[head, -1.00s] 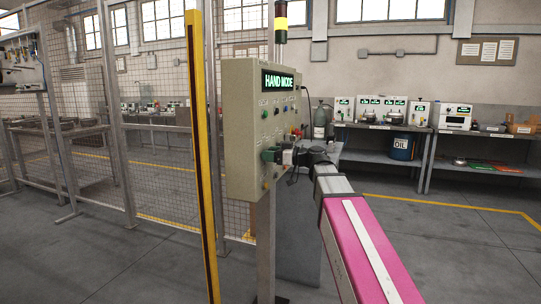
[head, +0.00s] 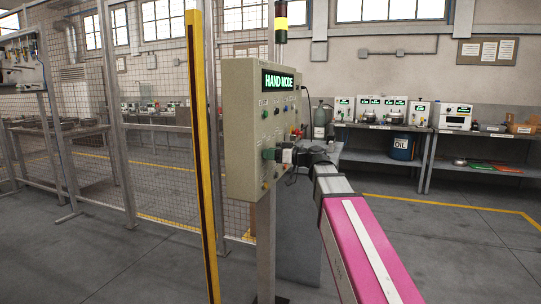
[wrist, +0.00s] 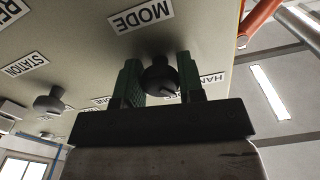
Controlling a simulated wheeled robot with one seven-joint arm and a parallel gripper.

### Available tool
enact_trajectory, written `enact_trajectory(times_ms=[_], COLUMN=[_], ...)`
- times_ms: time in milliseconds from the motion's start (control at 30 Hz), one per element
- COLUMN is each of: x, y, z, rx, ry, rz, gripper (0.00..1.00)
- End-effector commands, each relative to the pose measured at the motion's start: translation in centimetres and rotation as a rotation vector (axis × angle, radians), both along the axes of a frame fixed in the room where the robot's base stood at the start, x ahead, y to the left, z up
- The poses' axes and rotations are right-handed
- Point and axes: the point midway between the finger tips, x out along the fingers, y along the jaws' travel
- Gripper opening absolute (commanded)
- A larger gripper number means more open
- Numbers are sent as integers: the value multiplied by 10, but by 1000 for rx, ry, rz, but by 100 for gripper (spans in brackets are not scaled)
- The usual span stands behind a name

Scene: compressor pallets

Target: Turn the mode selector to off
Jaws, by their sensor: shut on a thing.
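The mode selector (wrist: 160,78) is a dark round knob under a MODE label (wrist: 141,15) in the wrist view. My gripper (wrist: 162,80) has its two green fingers on either side of the knob and is shut on it. In the head view my gripper (head: 270,154) is at the lower front of the beige control panel (head: 240,178), and the knob is hidden there. The lit panel display (head: 281,80) reads HAND MODE. A label partly hidden behind the right finger begins with HAN.
Another dark knob (wrist: 49,103) sits to the left, near a STATION label (wrist: 24,66). A yellow post (head: 203,150) stands left of the panel in front of mesh fencing. Shelves with an oil drum (head: 402,148) stand at the back right.

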Motion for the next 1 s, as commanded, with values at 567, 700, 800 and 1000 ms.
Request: enact_trajectory(times_ms=[567, 700, 800, 1000], x=[-1, -1, -1, -1], y=[0, 0, 0, 0], z=[0, 0, 0, 0], rx=[158, 185, 199, 216], ry=[434, 508, 549, 594], rz=[0, 0, 0, -1], gripper=[12, 12, 12, 12])
